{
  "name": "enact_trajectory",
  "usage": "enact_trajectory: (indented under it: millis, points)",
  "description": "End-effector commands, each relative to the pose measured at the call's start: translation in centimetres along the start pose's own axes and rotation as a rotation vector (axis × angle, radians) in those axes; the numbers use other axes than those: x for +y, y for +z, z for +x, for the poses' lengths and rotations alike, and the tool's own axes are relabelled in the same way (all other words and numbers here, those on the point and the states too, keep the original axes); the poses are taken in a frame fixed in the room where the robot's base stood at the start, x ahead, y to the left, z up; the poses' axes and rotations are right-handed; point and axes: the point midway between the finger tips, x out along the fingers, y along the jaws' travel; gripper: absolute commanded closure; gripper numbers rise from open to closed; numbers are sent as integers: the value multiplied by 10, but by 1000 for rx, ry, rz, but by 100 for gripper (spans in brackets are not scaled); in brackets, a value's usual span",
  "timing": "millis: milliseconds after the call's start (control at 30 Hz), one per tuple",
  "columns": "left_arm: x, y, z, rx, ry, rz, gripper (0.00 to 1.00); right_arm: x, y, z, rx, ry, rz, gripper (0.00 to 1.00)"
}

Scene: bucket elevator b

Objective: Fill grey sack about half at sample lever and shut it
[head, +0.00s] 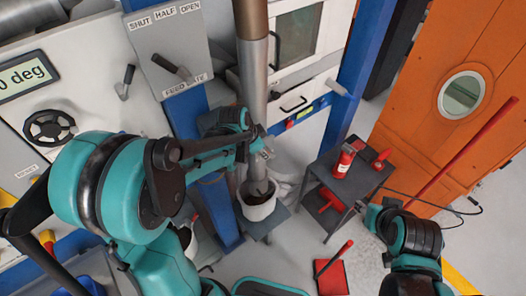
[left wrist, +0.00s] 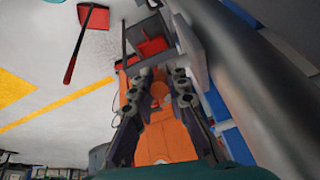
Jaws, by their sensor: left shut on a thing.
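The grey sack (head: 259,211) stands open under the metal pipe (head: 253,80), with dark material visible inside its pale rim. It rests on a small grey stand (head: 268,227). My left gripper (head: 264,147) is beside the pipe, above the sack. In the left wrist view its two fingers (left wrist: 162,82) are closed around a small orange-looking part, seemingly the sample lever's handle, hard to separate from the orange door behind. The rest of the lever is hidden. My right gripper (head: 369,211) is near the side table, and its fingers are too unclear to read.
A feed gate panel (head: 168,45) marked shut, half, open stands upper left. A dark side table (head: 345,180) holds red items. A red dustpan (head: 332,278) lies on the floor. An orange door (head: 430,110) is at right. Open floor lies between table and stand.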

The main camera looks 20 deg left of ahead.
Motion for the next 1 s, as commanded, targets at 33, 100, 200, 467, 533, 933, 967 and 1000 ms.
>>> enact_trajectory:
  millis: [33, 100, 200, 467, 533, 933, 967, 1000]
  points:
    - [0, 0, 0, -2, 1, 0, 100, 0, 0, 0, 0, 0, 0, 60]
    - [0, -1, 0, -9, 2, 1, 100, 0, 0, 0, 0, 0, 0, 60]
    - [-1, -4, -1, -34, 6, 3, 100, 0, -1, -1, 0, 0, 0, 60]
    - [-3, -16, -2, -180, 36, 11, 100, 0, -3, -4, 0, 0, 0, 60]
    - [-4, -20, -2, -233, 46, 14, 100, 0, -3, -4, 0, 0, 0, 60]
    - [-7, -38, 3, -496, 95, 23, 100, 0, 0, 0, 0, 0, 0, 60]
    - [-8, -39, 3, -510, 98, 23, 100, 0, 1, 1, 0, 0, 0, 60]
    - [-8, -40, 3, -527, 101, 23, 100, 0, 1, 1, 0, 0, 0, 60]
